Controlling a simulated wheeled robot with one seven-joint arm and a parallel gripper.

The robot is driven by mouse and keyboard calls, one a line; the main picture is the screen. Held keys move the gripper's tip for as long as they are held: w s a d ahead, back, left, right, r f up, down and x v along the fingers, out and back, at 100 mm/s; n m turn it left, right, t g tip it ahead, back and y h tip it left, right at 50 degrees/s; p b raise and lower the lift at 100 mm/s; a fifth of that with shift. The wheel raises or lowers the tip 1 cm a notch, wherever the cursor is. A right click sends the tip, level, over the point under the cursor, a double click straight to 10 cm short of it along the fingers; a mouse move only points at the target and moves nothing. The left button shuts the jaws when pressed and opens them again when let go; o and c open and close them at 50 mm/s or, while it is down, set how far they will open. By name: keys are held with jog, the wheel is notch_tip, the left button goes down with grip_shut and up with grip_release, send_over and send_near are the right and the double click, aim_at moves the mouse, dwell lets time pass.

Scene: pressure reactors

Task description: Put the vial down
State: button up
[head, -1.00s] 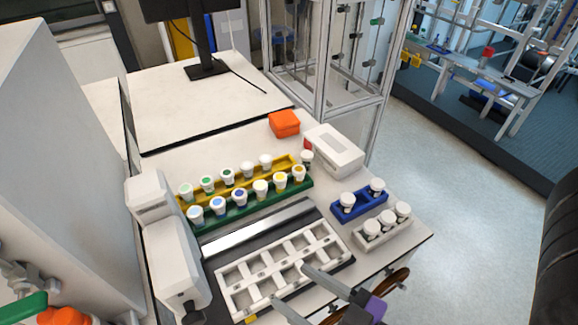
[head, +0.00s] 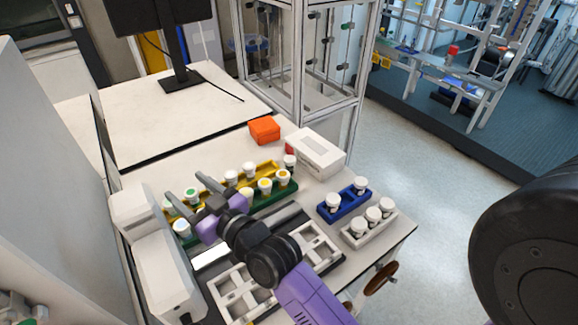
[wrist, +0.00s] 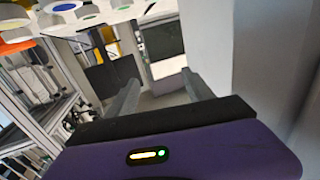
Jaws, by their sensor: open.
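My gripper (head: 184,186) is open over the left part of the vial racks. In the wrist view my gripper (wrist: 160,86) shows two spread fingers with nothing between them. White-capped vials stand in a yellow rack (head: 212,185) and a green rack (head: 217,209); some caps have coloured tops. My gripper and arm hide part of both racks. One white-capped vial (head: 290,161) stands at the right end of the yellow rack; I cannot tell whether it is in the rack. Several vial caps (wrist: 62,7) show at the top left of the wrist view.
A blue rack (head: 345,209) holds two vials and a white rack (head: 357,239) holds three. A white slotted tray (head: 238,292) lies below my arm. A white machine (head: 160,262) stands at the left. An orange box (head: 264,130) and white box (head: 316,151) are behind.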

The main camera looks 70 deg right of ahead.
jog(key=w+d+r+n+g+y, duration=0.1)
jog(key=w+d+r+n+y, duration=0.15)
jog(key=w+d+n, duration=0.45)
jog(key=w+d+f+n+g, duration=0.25)
jog(key=d+n+g, duration=0.2)
jog(key=d, duration=0.75)
jog(key=n+g+y, duration=0.3)
jog(key=n+g, duration=0.6)
jog(key=g, duration=0.3)
send_over(289, 159)
jog(key=shift+m+h, duration=0.25)
notch_tip(289, 159, down, 4)
jog(key=shift+f, duration=0.1)
jog(key=shift+s+a+f, duration=0.1)
jog(key=shift+s+f, duration=0.1)
jog(key=shift+f, duration=0.3)
jog(key=shift+w+f+p, duration=0.15)
jog(key=shift+f+p, duration=0.75)
jog(key=shift+f, duration=2.55)
